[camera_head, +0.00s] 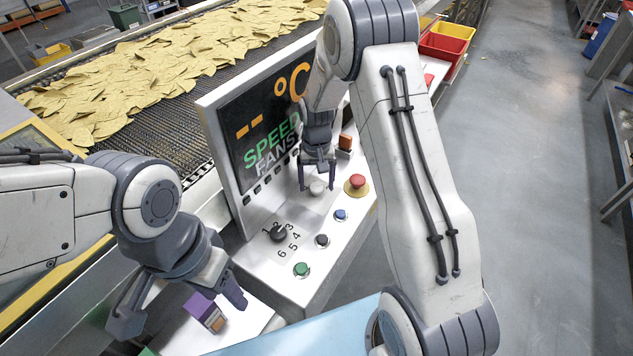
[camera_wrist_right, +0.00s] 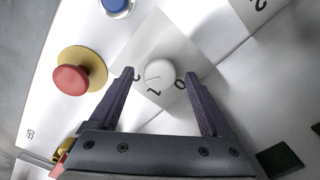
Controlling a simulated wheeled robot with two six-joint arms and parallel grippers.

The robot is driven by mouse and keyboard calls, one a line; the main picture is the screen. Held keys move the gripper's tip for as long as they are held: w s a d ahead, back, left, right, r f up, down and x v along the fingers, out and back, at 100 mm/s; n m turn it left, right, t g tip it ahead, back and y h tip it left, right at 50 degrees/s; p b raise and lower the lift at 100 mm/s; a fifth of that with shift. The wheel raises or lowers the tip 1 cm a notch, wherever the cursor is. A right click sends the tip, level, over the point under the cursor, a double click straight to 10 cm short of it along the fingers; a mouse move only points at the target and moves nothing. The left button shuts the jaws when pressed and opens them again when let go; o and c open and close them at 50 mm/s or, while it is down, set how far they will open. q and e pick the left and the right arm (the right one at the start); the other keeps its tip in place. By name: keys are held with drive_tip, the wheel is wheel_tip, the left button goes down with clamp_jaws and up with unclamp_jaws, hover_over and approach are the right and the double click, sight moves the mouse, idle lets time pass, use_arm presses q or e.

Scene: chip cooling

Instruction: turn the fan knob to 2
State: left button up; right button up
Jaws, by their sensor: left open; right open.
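A round white knob (camera_head: 317,187) stands on the sloping white control panel (camera_head: 325,262). In the right wrist view this knob (camera_wrist_right: 160,73) has the marks 0, 1 and 2 around it and a thin line on its face; I cannot tell surely where it points. My right gripper (camera_wrist_right: 159,76) is open, with one fingertip on each side of the white knob, apart from it. A black knob (camera_head: 278,233) with numbers 1 to 6 stands lower on the panel. My left gripper (camera_head: 183,314) is open above a purple box at the lower left.
A red stop button (camera_head: 357,182) on a yellow base sits close to the right of the white knob. Blue (camera_head: 341,215), dark (camera_head: 322,240) and green (camera_head: 302,269) buttons lie lower. A screen (camera_head: 262,115) reading SPEED FANS rises behind. Chips (camera_head: 165,62) cover the conveyor.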

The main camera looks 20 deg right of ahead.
sight(317, 186)
wheel_tip(317, 186, up, 10)
drive_tip(key=b, duration=0.2)
drive_tip(key=shift+r+b, duration=0.15)
drive_tip(key=shift+b, duration=0.25)
